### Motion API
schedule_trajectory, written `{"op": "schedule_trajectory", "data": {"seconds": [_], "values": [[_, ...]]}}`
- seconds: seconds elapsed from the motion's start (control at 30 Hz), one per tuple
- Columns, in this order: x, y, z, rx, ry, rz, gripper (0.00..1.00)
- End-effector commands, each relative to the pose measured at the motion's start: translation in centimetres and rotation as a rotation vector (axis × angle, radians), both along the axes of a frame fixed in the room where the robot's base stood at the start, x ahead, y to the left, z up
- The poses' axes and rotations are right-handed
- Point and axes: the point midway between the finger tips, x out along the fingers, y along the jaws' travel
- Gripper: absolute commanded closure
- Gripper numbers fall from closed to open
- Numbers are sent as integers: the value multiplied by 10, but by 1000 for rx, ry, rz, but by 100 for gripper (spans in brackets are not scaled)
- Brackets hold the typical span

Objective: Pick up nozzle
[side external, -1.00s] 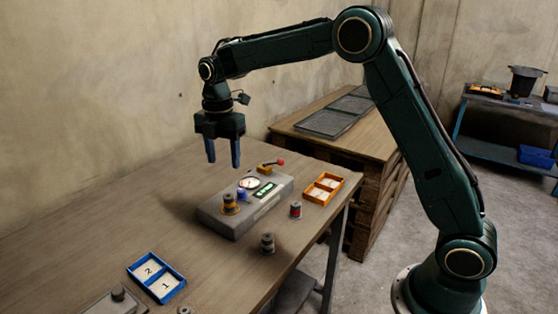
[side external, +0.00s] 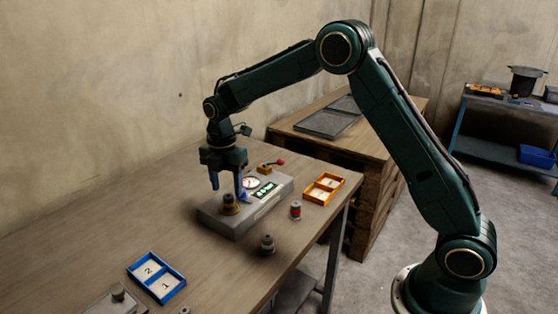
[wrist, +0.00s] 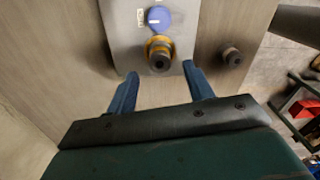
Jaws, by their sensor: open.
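A dark grey nozzle-like piece (side external: 230,199) stands upright in a yellow ring fitting (side external: 230,208) on the near left part of a grey control box (side external: 250,219). In the wrist view, the piece (wrist: 159,62) and the yellow ring show just beyond my fingertips, between their lines. My gripper (side external: 227,191) is open and empty, pointing down over the box's left end, with its fingers close to the piece. In the wrist view my gripper's (wrist: 160,70) two blue fingers are apart with nothing between them. Whether a finger touches anything cannot be told.
A blue knob (wrist: 158,18) sits right beside the yellow ring. Small grey (side external: 267,244) and red-banded (side external: 295,210) pieces stand nearby. An orange tray (side external: 324,187) and blue tray (side external: 157,277) lie on the table.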

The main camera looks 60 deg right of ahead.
Motion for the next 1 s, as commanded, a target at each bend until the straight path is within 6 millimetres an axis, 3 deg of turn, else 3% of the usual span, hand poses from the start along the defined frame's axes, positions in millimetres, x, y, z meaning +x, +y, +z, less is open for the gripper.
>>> {"op": "schedule_trajectory", "data": {"seconds": [0.43, 1.0], "values": [[0, -3, -45, 1, 2, 0, 48], [0, -3, -49, 0, 0, 0, 48]]}}
